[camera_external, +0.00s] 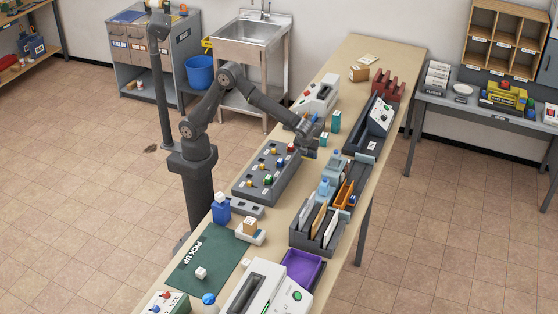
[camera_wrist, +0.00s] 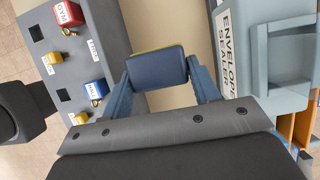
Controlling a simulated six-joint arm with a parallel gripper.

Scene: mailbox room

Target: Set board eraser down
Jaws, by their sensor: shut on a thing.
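The board eraser (camera_wrist: 158,70) is a dark blue block with a yellow edge, seen in the wrist view between the two blue fingers of my gripper (camera_wrist: 160,80). The fingers are shut on its two sides. In the external view my gripper (camera_external: 310,143) is small and hangs over the long table (camera_external: 380,60), between the key board and the grey boxes on the right. A bit of blue and yellow shows at its tip there. The table surface shows beneath the eraser in the wrist view; the gap between them cannot be told.
The grey board (camera_wrist: 95,35) with tagged red, yellow and blue padlocks lies left of the eraser. The pale blue envelope sealer (camera_wrist: 270,60) stands close on the right. A teal box (camera_external: 336,121) stands near the gripper. A green PICK UP mat (camera_external: 205,255) lies at the table's near end.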

